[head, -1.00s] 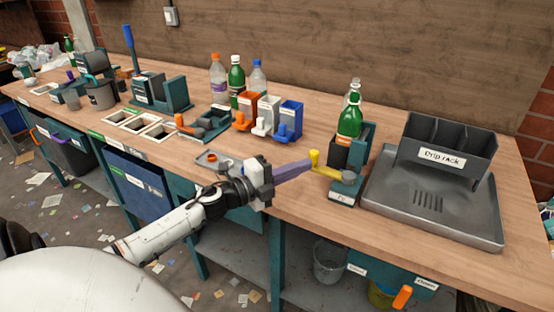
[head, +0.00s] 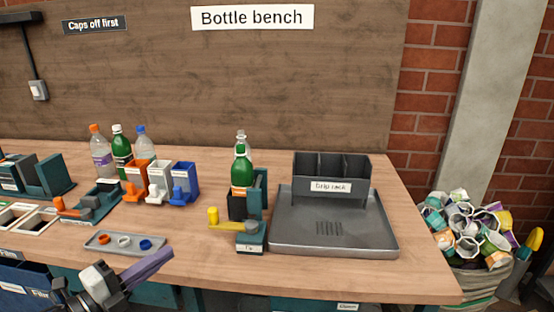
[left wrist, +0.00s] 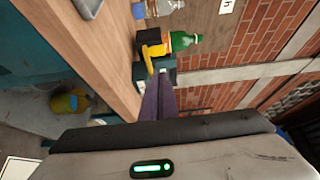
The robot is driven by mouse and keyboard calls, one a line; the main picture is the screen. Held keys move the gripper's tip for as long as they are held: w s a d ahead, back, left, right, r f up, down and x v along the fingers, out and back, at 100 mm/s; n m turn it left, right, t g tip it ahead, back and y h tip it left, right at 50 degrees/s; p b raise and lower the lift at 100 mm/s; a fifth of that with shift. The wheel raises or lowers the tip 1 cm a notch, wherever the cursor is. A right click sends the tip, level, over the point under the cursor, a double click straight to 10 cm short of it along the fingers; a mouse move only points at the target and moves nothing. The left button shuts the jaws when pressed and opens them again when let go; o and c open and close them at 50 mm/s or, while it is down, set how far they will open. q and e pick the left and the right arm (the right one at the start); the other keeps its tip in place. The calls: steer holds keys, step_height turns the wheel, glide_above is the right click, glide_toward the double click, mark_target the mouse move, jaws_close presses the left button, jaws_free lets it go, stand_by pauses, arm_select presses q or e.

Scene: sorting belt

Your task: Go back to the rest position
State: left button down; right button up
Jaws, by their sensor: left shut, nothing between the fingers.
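My left gripper (head: 165,256) is at the lower left of the head view, at the bench's front edge. Its purple fingers are together and empty; they also show in the left wrist view (left wrist: 166,78). A teal fixture (head: 252,238) with a yellow-ended lever (head: 213,216) stands to the right of the gripper, apart from it in the head view. A green bottle (head: 242,176) stands in that fixture, with a clear bottle behind it. My right gripper is not in view.
A small grey tray (head: 103,244) with coloured rings lies near the gripper. A drip rack (head: 375,240) stands to the right. Orange, white and blue bins (head: 183,178) and several bottles stand behind.

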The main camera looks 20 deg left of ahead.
arm_select(q)
steer(key=s+d+f+n+g+y, duration=0.2)
steer(key=s+d+f+n, duration=0.15)
steer(key=f+n, duration=0.35)
steer(key=s+d+f+n+g+y, duration=0.1)
steer(key=s+d+f+n+y, duration=0.25)
steer(key=f+n, duration=0.45)
steer(key=s+d+f+n+g+h, duration=0.1)
steer(key=s+d+f+n+g, duration=0.1)
steer(key=s+d+f, duration=0.3)
steer(key=s+d+f+n+g+h, duration=0.1)
steer(key=s+d+f, duration=0.4)
steer(key=d, duration=0.5)
step_height(320, 180, down, 3)
steer(key=n+g, duration=0.1)
steer(key=g, duration=0.1)
steer(key=shift+s+d+g+h, duration=0.3)
steer(key=shift+d+g+h, duration=0.05)
steer(key=shift+d+g, duration=0.05)
steer(key=shift+r, duration=0.15)
